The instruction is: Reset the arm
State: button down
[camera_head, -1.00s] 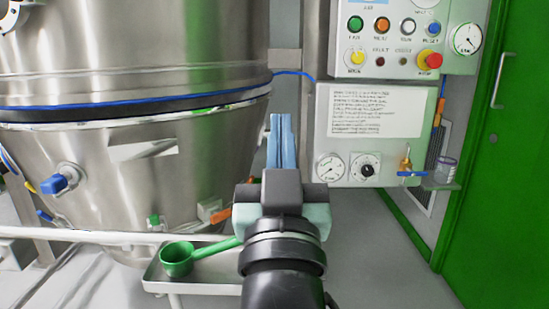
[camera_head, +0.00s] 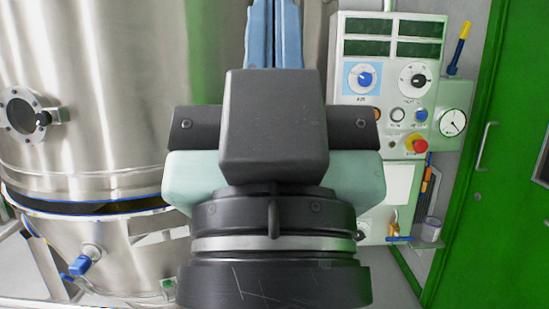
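My gripper (camera_head: 273,35) is in the upper middle of the head view, with its dark, pale-green-sided body (camera_head: 274,130) large and close to the camera. Its two blue fingers point up and lie close together, with nothing seen held between them. Their tips run out of the top of the picture. The body and wrist hide the middle of the scene, including part of the control panel's left side.
A large steel vessel (camera_head: 110,100) with a round port (camera_head: 20,115) and a blue-handled valve (camera_head: 85,260) stands at left. A control panel (camera_head: 390,70) with dials, buttons and a gauge (camera_head: 452,122) is behind at right. A green door (camera_head: 500,200) is at far right.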

notch_tip(320, 180, up, 15)
jog(key=p, duration=1.2)
jog(key=shift+f, duration=0.1)
